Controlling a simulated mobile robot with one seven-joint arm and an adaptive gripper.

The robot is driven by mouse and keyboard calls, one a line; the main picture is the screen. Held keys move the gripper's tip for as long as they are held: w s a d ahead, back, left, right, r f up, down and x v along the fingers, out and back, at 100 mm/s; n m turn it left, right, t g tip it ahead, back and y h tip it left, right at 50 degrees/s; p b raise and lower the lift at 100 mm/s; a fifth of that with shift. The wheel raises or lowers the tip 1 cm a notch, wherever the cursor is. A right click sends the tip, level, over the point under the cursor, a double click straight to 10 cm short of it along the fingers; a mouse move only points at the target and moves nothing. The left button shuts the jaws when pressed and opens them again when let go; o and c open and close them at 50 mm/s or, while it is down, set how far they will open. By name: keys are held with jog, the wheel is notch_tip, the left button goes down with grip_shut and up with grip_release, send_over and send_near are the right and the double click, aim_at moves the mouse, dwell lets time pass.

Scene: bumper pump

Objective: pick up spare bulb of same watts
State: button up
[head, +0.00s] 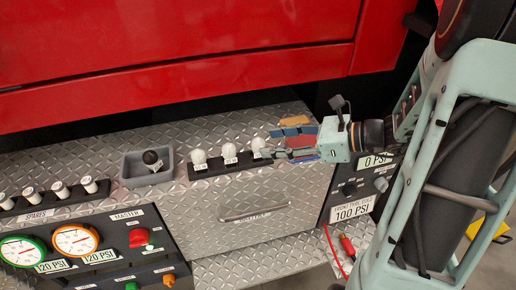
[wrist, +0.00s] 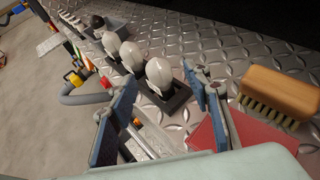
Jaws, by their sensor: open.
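Three white bulbs stand upright in a black holder (head: 230,168) on the metal deck. The left bulb (head: 199,157), middle bulb (head: 229,152) and right bulb (head: 258,146) have small labels too small to read. In the wrist view, the nearest bulb (wrist: 160,74) shows between and beyond my open fingers, with the middle bulb (wrist: 131,56) and farthest bulb (wrist: 110,43) behind it to the left. My gripper (head: 277,147) is open and empty, at the right end of the holder. A dark bulb (head: 150,158) sits in a grey tray (head: 130,179) farther left.
A wooden brush (wrist: 280,93) and a red cloth (wrist: 252,138) lie close to the right of my gripper in the wrist view. Several white-capped plugs (head: 60,189) stand at the left above the "SPARES" label. A panel with gauges (head: 75,239) is below. The red body (head: 190,50) overhangs behind.

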aim_at(258, 145)
jog(key=x, duration=0.5)
jog(key=shift+s+a+f+b, duration=0.1)
jog(key=shift+f+b, duration=0.2)
jog(key=shift+f, duration=0.05)
jog(key=c, duration=1.2)
jog(key=shift+o, duration=0.2)
